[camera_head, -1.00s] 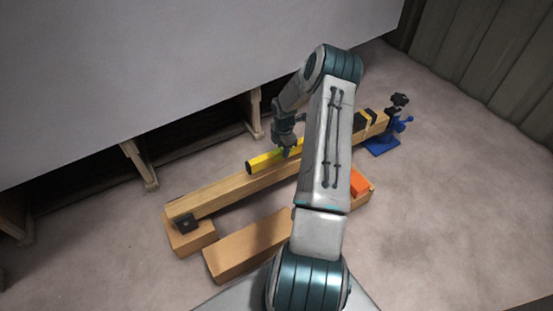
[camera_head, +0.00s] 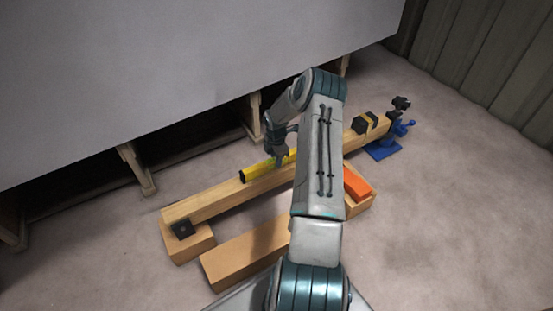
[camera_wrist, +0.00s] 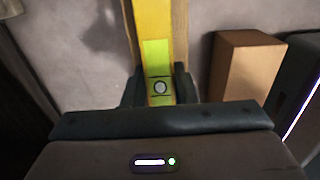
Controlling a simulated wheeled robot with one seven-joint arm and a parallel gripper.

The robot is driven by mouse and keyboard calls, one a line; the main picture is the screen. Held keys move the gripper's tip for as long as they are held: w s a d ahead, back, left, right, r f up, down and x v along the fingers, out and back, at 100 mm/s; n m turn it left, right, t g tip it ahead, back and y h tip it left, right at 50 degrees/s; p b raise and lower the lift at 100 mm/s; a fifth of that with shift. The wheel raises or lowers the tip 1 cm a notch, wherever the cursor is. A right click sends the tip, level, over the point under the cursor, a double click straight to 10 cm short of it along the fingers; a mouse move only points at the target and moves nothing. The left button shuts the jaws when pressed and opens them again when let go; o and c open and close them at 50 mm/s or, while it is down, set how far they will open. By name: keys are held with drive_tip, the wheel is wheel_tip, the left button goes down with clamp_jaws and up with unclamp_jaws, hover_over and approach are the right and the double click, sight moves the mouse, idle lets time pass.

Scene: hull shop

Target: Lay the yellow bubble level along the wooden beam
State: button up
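The yellow bubble level (camera_head: 256,169) lines up lengthwise with the long wooden beam (camera_head: 235,193), at its back edge in the head view. I cannot tell whether it touches the beam. My gripper (camera_head: 280,162) reaches down over the level, partly hidden by my arm. In the wrist view, the fingers of my gripper (camera_wrist: 160,92) are closed against both sides of the level (camera_wrist: 155,22), around its green vial. A strip of the beam (camera_wrist: 180,38) shows beside and below the level. My forearm hides the middle of the beam in the head view.
A blue clamp stand (camera_head: 383,150) is at the beam's far right end. A wooden block (camera_head: 188,243) supports its left end. In front lie a long wooden box (camera_head: 245,255) and an orange item (camera_head: 357,184). The large grey hull panel (camera_head: 150,70) overhangs behind.

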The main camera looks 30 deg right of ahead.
drive_tip(key=o, duration=0.4)
wheel_tip(320, 180, up, 12)
drive_tip(key=p, duration=0.4)
drive_tip(key=s+a+r+m+h, duration=0.1)
drive_tip(key=s+a+r+m, duration=0.3)
drive_tip(key=a+r, duration=0.5)
drive_tip(key=s+a+r+m, duration=0.3)
drive_tip(key=a+r, duration=0.4)
drive_tip(key=r, duration=0.3)
drive_tip(key=shift+s+a+r+m+t+y, duration=0.2)
drive_tip(key=shift+s+a+r+m, duration=1.65)
drive_tip(key=shift+s, duration=1.65)
drive_tip(key=shift+s+a+r+m+t+y, duration=0.2)
drive_tip(key=shift+s+a+r+m, duration=0.8)
drive_tip(key=shift+s+a+m, duration=1.75)
drive_tip(key=shift+s+a+r+m+t+y, duration=0.15)
drive_tip(key=shift+s+a+r+m, duration=0.35)
drive_tip(key=shift+s+a+r, duration=2.4)
